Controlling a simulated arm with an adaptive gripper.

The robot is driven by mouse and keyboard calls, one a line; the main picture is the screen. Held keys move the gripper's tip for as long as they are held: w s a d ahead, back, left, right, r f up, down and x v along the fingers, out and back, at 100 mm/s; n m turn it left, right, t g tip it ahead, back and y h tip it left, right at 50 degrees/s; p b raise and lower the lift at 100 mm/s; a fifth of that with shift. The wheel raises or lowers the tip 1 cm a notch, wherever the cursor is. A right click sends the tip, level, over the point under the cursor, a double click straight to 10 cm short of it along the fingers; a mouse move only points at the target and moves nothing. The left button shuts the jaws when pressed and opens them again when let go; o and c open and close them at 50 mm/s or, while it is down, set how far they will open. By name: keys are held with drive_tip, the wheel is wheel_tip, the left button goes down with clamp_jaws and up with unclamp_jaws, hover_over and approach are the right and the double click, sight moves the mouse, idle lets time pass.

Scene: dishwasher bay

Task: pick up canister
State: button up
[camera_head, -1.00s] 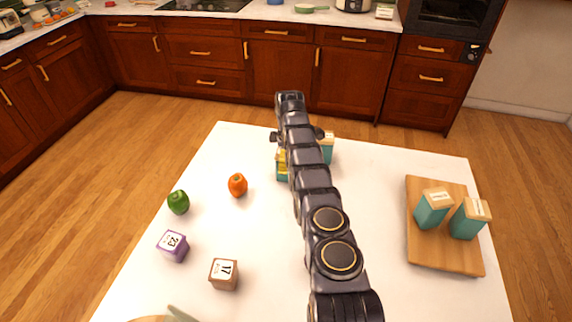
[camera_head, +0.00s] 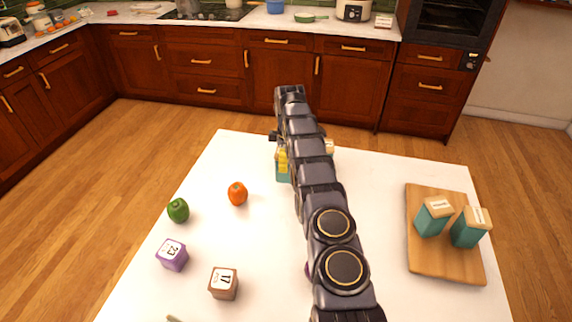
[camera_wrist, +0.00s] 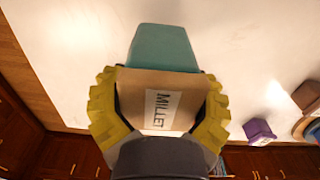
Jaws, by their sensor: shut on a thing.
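My gripper (camera_wrist: 160,112) is shut on a teal canister (camera_wrist: 165,45) with a wooden lid, seen in the wrist view. The lid's white label reads "MILLET". The yellow fingers press on both sides of the lid. In the head view my arm hides most of the gripper; a yellow finger and a bit of teal (camera_head: 283,176) show left of the arm, over the far part of the table. A pale lid-like piece (camera_head: 328,146) shows right of the arm; its body is hidden. Two more teal canisters (camera_head: 433,217) (camera_head: 471,228) with wooden lids stand on a wooden board (camera_head: 444,262).
On the white table (camera_head: 385,180) are a green pepper (camera_head: 178,210), an orange pepper (camera_head: 238,194), a purple block (camera_head: 172,254) and a brown block (camera_head: 223,283). Free table lies between the arm and the board. Counters stand beyond the table.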

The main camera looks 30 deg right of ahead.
drive_tip(key=shift+s+a+r, duration=0.15)
drive_tip(key=shift+s+r, duration=0.35)
drive_tip(key=shift+r, duration=0.2)
drive_tip(key=s+a+r, duration=0.5)
drive_tip(key=s+r, duration=0.3)
drive_tip(key=s, duration=0.3)
drive_tip(key=shift+a, duration=0.2)
drive_tip(key=shift+s, duration=0.1)
